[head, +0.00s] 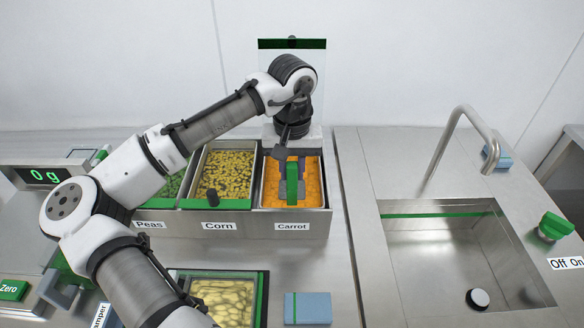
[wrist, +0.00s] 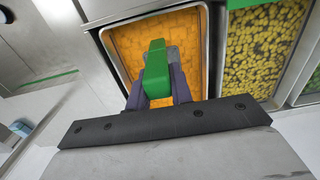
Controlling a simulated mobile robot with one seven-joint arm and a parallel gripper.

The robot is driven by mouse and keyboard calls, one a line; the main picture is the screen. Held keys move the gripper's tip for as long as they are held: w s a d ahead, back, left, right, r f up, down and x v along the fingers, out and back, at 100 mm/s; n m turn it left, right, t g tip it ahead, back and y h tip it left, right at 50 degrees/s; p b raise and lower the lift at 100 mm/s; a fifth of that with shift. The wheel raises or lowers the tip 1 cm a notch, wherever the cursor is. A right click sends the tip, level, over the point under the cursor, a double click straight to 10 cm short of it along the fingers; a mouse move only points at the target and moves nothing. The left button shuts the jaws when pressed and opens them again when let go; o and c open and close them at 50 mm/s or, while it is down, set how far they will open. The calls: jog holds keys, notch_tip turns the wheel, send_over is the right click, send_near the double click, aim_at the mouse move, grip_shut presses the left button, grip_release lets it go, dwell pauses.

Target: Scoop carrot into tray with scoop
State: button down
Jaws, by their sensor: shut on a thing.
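The carrot bin (head: 325,196) is a metal container of orange pieces, labelled "Carrot", at the right end of the bin row. My gripper (head: 291,172) is over this bin, shut on the green handle of the scoop (head: 292,186). In the wrist view my gripper (wrist: 160,85) has its purple-grey fingers on both sides of the green scoop handle (wrist: 157,70), with the carrot bin (wrist: 113,57) behind it. The scoop's bowl is mostly hidden, and I cannot tell whether it holds carrot. A dark-rimmed tray (head: 262,296) at the bottom centre holds pale yellow contents.
The corn bin (head: 202,162) and peas bin (head: 176,187) stand left of the carrot. A scale display (head: 42,176) reads 0 g. A blue block (head: 308,308) lies right of the tray. A sink (head: 440,255) with a faucet (head: 440,150) is at right.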

jog(key=shift+r+p, duration=4.45)
jog(key=shift+r, duration=0.65)
jog(key=shift+s+f, duration=0.1)
